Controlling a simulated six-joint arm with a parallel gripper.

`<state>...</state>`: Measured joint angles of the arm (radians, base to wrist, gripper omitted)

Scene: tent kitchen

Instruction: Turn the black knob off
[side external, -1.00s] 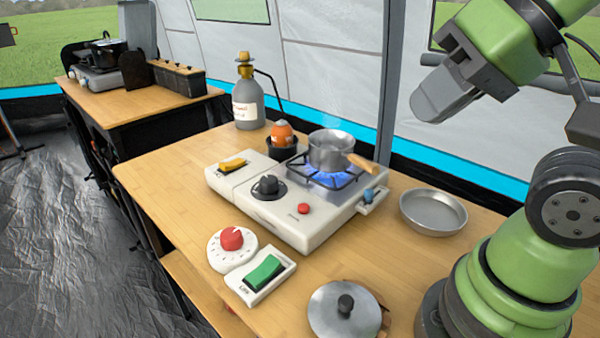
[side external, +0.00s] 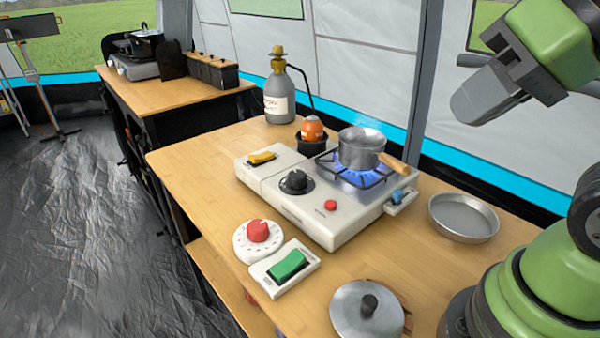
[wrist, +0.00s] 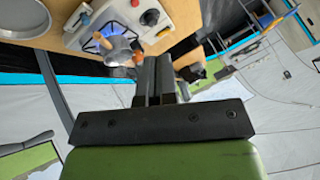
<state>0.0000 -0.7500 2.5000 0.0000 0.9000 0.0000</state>
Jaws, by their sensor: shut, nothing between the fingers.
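The black knob (side external: 294,181) sits on the top of the white camp stove (side external: 345,229), left of the burner. It also shows in the wrist view (wrist: 150,17). Blue flame (side external: 345,176) burns under a steel pot (side external: 361,149) with a wooden handle. My gripper (side external: 466,113) is at the upper right, well above and apart from the stove. Its fingers are shut with nothing between them, and they also show in the wrist view (wrist: 154,66).
A red dial (side external: 257,231) and a green switch (side external: 287,265) lie in front of the stove. A steel pan (side external: 464,217) is at right, a lid (side external: 367,310) in front. A gas bottle (side external: 281,95) and an orange item (side external: 312,129) stand behind. The table's left part is clear.

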